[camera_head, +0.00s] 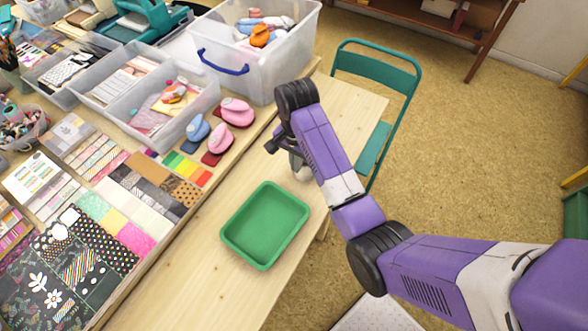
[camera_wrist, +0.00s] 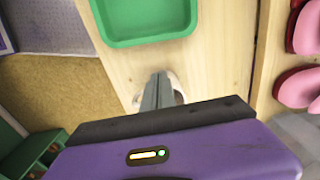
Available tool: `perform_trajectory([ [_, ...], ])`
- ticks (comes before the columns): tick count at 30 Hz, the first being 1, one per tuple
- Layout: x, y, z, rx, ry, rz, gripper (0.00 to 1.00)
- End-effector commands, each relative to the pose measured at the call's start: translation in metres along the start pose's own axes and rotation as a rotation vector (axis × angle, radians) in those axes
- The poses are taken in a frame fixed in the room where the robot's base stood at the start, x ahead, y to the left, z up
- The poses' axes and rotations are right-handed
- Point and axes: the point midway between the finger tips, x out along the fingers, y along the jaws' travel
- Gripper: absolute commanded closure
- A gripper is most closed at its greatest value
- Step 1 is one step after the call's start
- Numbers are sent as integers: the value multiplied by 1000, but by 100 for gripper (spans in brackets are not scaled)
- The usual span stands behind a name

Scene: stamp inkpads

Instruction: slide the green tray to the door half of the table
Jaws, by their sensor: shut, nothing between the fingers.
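The green tray (camera_head: 264,226) is a shallow, empty rectangular tray with rounded corners, lying flat on the light wooden table (camera_head: 200,290). In the wrist view the tray (camera_wrist: 145,18) is at the top, partly cut off by the frame edge. My gripper (camera_head: 297,165) is beyond the tray in the head view, pointing down near the table and partly hidden by my purple arm. In the wrist view my gripper's fingers (camera_wrist: 160,82) are together and empty. A gap of bare wood shows between the fingertips and the tray's near rim.
A raised ledge with patterned papers (camera_head: 145,180), clear bins (camera_head: 255,50) and pink and blue punches (camera_head: 237,111) lies left of the tray. A teal chair (camera_head: 385,65) stands beside the table. Bare wood lies on the tray's near side.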

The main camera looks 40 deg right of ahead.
Motion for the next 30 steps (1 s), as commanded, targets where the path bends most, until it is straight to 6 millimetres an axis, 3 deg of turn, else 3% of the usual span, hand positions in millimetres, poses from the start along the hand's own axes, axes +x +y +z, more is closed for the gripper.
perform_trajectory([
  [13, 86, 1, 1, -2, -1, 2, 100],
  [21, 82, 1, 35, -4, 1, 0, 100],
  [30, 84, 1, 40, -2, 1, -1, 100],
])
